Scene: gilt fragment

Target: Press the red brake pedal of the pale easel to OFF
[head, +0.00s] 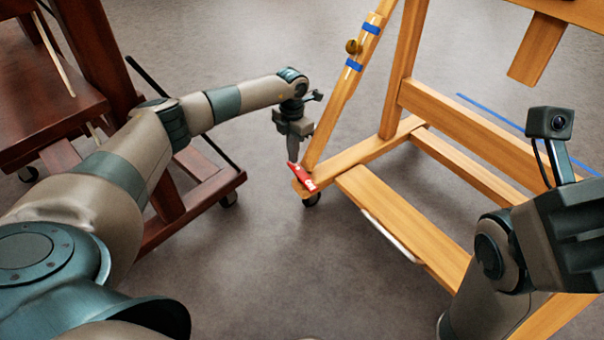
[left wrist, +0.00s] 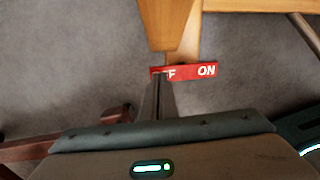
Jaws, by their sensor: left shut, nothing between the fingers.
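The pale easel (head: 372,150) stands at the centre right on a light wood frame. Its red brake pedal (head: 309,184) sits at the near left end of the base, above a caster. In the left wrist view the pedal (left wrist: 188,74) reads ON at its right end, and the lettering at its left end is partly covered. My left gripper (head: 293,160) is shut and empty, pointing down at that left end. Its tips (left wrist: 161,77) overlap the pedal; I cannot tell whether they touch it. My right gripper (head: 572,235) shows only in part, its fingers not visible.
A dark red-brown wooden easel (head: 195,195) on casters stands at the left, beside my left arm. The pale easel's upright rises just behind the pedal. Grey floor (head: 265,270) is clear in front of the pedal.

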